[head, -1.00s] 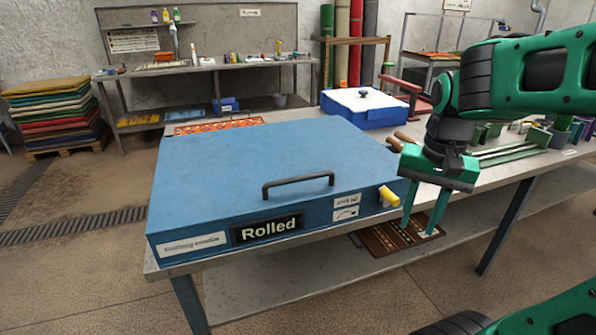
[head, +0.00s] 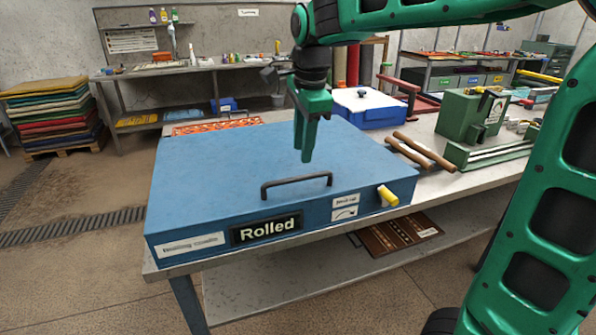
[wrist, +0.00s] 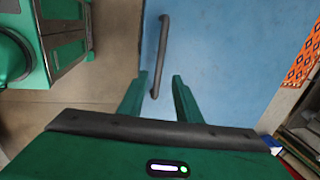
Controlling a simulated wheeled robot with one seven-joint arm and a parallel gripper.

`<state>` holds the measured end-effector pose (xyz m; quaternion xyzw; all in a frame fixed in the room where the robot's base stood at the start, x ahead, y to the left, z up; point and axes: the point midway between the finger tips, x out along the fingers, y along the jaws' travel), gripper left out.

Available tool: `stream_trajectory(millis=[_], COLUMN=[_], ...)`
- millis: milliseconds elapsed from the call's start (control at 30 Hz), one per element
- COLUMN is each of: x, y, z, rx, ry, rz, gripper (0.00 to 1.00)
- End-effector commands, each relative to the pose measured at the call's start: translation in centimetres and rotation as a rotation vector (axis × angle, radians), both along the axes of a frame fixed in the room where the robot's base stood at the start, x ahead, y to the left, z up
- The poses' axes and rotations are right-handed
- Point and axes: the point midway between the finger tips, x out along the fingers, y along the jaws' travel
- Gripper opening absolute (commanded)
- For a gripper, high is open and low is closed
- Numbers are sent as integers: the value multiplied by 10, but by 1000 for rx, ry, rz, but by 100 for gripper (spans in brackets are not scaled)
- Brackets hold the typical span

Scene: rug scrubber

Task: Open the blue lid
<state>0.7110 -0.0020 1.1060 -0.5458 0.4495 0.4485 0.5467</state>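The blue lid (head: 225,165) lies flat and closed on top of a blue box on the workbench, with a "Rolled" label on the box's front. Its dark bar handle (head: 297,186) stands near the front edge. In the wrist view the handle (wrist: 162,52) runs lengthwise, beyond and between the fingers. My gripper (head: 304,158) points down above the lid, a little behind and above the handle, not touching it. In the wrist view its two green fingers (wrist: 160,88) are apart with nothing between them.
A yellow knob (head: 388,195) sticks out at the box's front right. Wooden rollers (head: 425,150) and a green machine (head: 472,115) stand on the bench to the right. A blue bin with a white lid (head: 368,107) is behind. An orange patterned rug (head: 215,125) lies behind the box.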

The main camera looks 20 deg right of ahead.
Motion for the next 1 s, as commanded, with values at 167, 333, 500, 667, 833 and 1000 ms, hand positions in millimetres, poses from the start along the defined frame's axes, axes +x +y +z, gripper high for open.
stream_trajectory(millis=[167, 333, 500, 667, 833, 1000], x=[6, 11, 14, 15, 15, 15], y=[-1, -1, 0, 0, 0, 0], z=[-34, -59, -74, -78, -78, -78], rx=[-2, -1, 0, 0, 0, 0], ry=[4, 3, 1, 0, 0, -1], rz=[1, 0, 2, 1, 1, 1], gripper=[31, 31, 31, 31, 31, 2])
